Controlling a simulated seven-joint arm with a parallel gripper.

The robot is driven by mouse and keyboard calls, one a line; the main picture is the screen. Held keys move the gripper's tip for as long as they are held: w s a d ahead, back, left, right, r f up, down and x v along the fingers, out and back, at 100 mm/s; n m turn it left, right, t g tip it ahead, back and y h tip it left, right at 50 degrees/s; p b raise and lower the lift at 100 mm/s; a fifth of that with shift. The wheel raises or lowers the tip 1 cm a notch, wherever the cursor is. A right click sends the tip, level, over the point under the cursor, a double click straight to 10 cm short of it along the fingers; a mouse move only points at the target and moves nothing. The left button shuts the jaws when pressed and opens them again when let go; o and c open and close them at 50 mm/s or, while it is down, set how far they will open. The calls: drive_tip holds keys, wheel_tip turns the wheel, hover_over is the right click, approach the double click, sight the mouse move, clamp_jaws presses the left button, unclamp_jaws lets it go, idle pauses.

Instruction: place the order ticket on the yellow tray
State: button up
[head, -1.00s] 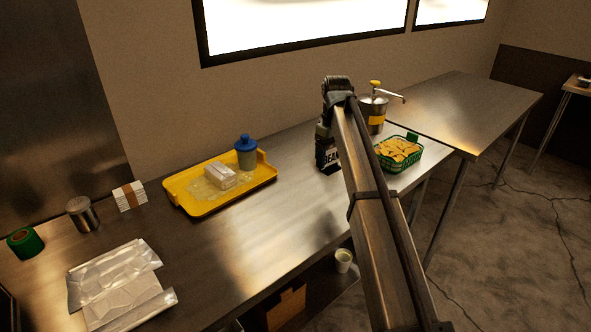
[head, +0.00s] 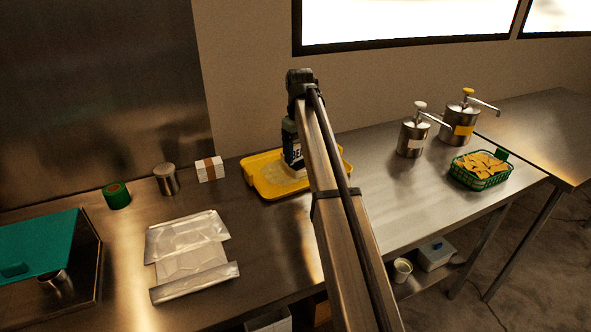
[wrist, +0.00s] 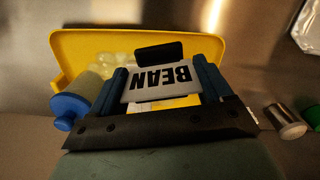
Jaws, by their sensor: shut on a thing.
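The order ticket appears to be the white card marked "BEAN" (wrist: 165,84) in the wrist view, upside down there. A black piece (wrist: 160,52) shows just beyond it. My gripper (wrist: 163,80) is shut on it, with a dark blue finger at each side. The yellow tray (wrist: 68,50) lies below and behind the card. In the head view my gripper (head: 292,150) and the card's lettering are over the tray (head: 268,190), and my arm covers the tray's right part. I cannot tell whether the card touches the tray.
A blue-lidded bottle (wrist: 72,108) is at the tray's side in the wrist view. A white banded stack (head: 209,169), a metal canister (head: 167,180) and a green roll (head: 117,196) stand left of the tray. Two pump pots (head: 413,138) and a green chip basket (head: 482,172) stand right.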

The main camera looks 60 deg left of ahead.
drive_tip(key=s+a+n, duration=0.2)
drive_tip(key=s+a, duration=0.4)
drive_tip(key=s, duration=0.2)
drive_tip(key=n, duration=1.3)
hover_over(264, 178)
drive_tip(key=shift+d+f, duration=0.1)
drive_tip(key=shift+f, duration=4.4)
drive_tip(key=shift+f, duration=0.2)
drive_tip(key=o, duration=0.9)
drive_tip(key=shift+o, duration=0.2)
drive_tip(key=shift+r, duration=0.15)
wheel_tip(264, 178, up, 12)
